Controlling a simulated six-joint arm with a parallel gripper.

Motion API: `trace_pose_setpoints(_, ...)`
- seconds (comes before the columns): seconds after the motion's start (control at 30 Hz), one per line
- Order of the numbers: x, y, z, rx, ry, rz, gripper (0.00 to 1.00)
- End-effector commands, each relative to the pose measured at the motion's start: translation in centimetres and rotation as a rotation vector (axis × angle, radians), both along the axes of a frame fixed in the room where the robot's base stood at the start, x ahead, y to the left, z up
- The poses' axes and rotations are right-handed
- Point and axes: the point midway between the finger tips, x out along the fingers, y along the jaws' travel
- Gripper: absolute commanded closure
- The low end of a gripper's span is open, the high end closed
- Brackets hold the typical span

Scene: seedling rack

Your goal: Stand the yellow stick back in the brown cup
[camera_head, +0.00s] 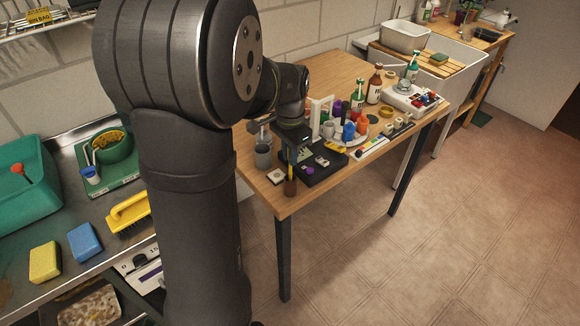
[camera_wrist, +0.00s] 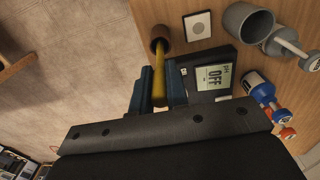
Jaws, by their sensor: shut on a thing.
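The yellow stick (camera_wrist: 160,82) is between the two blue fingers of my gripper (camera_wrist: 160,88) in the wrist view, and the gripper is shut on it. Its far end reaches into the mouth of the brown cup (camera_wrist: 160,34). In the head view the yellow stick (camera_head: 291,172) looks upright below my gripper (camera_head: 292,150), with its lower end at the brown cup (camera_head: 290,187) near the table's front corner. How deep the stick sits in the cup is hidden.
A black scale (camera_wrist: 212,72) reading OFF is beside the brown cup. A white square tile (camera_wrist: 197,25) and a grey cup (camera_wrist: 247,22) are close by. Several bottles and pots crowd the wooden table (camera_head: 300,200) farther back. The table edge is close to the brown cup.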

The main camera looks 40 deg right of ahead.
Motion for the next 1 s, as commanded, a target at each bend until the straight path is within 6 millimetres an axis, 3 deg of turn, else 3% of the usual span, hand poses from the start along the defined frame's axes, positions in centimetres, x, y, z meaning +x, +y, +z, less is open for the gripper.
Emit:
trace_pose_setpoints(0.3, 0.0, 0.1, -3.7, 0.003, 0.002, 0.001, 1.0)
trace_pose_setpoints(0.7, 0.0, 0.0, -4.3, 0.0, 0.0, 0.001, 1.0)
trace_pose_setpoints(0.73, 0.0, 0.0, -4.2, 0.0, 0.0, 0.001, 0.8)
trace_pose_setpoints(0.8, 0.0, 0.0, -4.2, 0.0, 0.0, 0.001, 0.66)
trace_pose_setpoints(1.0, 0.0, 0.0, -4.2, 0.0, 0.0, 0.001, 0.64)
